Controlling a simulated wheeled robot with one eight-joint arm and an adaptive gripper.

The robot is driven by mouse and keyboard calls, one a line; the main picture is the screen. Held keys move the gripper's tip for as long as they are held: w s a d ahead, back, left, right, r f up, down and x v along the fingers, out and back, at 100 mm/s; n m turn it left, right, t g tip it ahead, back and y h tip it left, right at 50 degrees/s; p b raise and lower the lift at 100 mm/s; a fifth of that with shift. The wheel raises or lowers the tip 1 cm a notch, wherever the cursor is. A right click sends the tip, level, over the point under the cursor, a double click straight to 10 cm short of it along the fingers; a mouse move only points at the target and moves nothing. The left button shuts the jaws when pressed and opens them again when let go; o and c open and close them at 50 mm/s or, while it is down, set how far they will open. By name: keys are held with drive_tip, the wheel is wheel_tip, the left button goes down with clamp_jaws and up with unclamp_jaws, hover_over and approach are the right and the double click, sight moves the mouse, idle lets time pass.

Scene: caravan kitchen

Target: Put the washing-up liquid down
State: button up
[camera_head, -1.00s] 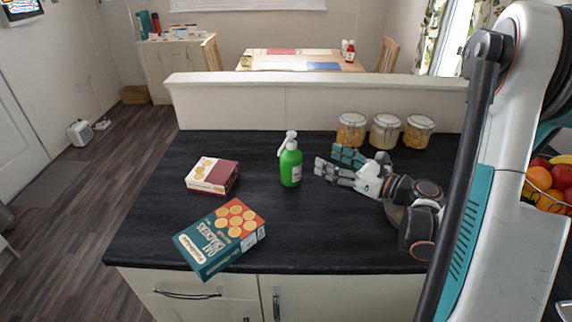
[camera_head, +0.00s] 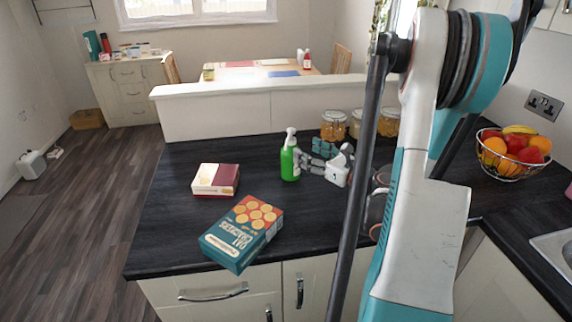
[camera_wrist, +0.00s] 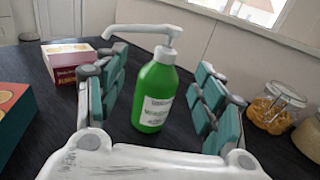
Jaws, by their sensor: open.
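The washing-up liquid (camera_head: 290,161) is a green bottle with a white pump top, standing upright on the dark worktop (camera_head: 180,225). It also shows in the wrist view (camera_wrist: 154,97), between and beyond the two fingers. My gripper (camera_head: 312,158) is open, just to the right of the bottle in the head view. In the wrist view my gripper (camera_wrist: 160,100) has its teal-padded fingers spread to either side of the bottle, with a gap on both sides. The bottle's base is visible on the worktop.
A maroon and white box (camera_head: 215,180) and a teal cracker box (camera_head: 242,234) lie left of the bottle. Several glass jars (camera_head: 334,125) stand behind my gripper. A fruit basket (camera_head: 514,158) is at the right. The left worktop edge is clear.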

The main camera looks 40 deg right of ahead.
sight(295, 144)
drive_tip(key=w, duration=0.3)
drive_tip(key=shift+w+a, duration=0.1)
drive_tip(key=shift+w, duration=0.3)
drive_tip(key=w, duration=0.1)
drive_tip(key=w+b, duration=0.2)
drive_tip(key=w, duration=0.1)
drive_tip(key=shift+w+d+f, duration=0.1)
drive_tip(key=shift+d+f, duration=0.1)
drive_tip(key=shift+d, duration=0.05)
drive_tip(key=shift+w+r, duration=0.15)
drive_tip(key=shift+w, duration=0.3)
clamp_jaws()
